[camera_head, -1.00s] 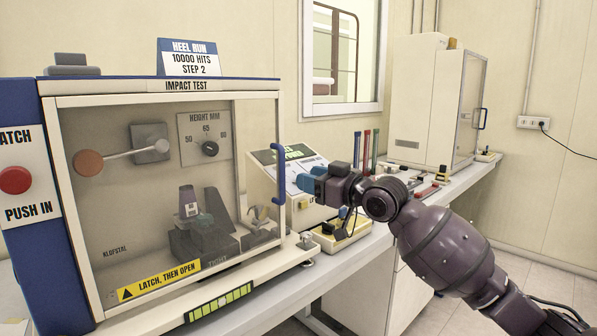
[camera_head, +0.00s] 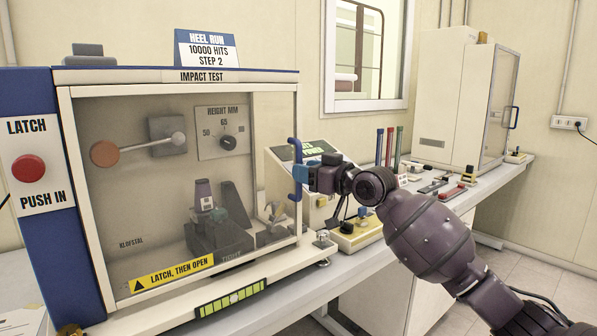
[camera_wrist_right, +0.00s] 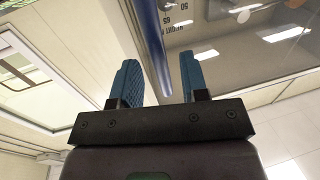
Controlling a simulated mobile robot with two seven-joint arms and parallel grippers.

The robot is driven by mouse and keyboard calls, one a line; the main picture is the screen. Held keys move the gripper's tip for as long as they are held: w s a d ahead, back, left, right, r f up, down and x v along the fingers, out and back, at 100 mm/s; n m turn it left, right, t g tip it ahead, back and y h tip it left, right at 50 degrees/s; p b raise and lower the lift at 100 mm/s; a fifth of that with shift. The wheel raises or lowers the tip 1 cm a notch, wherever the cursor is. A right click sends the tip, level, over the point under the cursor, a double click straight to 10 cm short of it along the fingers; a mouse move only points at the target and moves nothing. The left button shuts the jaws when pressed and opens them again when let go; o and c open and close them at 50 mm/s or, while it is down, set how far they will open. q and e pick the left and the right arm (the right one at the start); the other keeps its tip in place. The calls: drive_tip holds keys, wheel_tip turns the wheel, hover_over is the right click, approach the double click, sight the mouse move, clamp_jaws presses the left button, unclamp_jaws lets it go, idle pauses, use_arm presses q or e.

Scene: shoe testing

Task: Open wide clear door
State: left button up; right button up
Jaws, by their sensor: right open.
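The wide clear door (camera_head: 150,200) closes the front of the impact test cabinet, and its cream frame sits flush with the cabinet. Its blue vertical handle (camera_head: 295,170) is at the door's right edge. My right gripper (camera_head: 300,173) is at the handle, with blue fingertips. In the right wrist view the open jaws (camera_wrist_right: 160,80) stand apart, with the blue handle bar (camera_wrist_right: 152,45) showing between and beyond them. I cannot tell whether either finger touches it. The red latch button (camera_head: 28,168) is on the blue left panel.
A control box (camera_head: 285,165) and a yellow tray (camera_head: 355,235) stand right of the cabinet, close to my right arm. Colored tubes (camera_head: 388,148) and a second cabinet (camera_head: 450,100) stand farther along the bench. A green level (camera_head: 230,298) lies along the front ledge.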

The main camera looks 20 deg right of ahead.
drive_tip(key=shift+x, duration=1.35)
clamp_jaws()
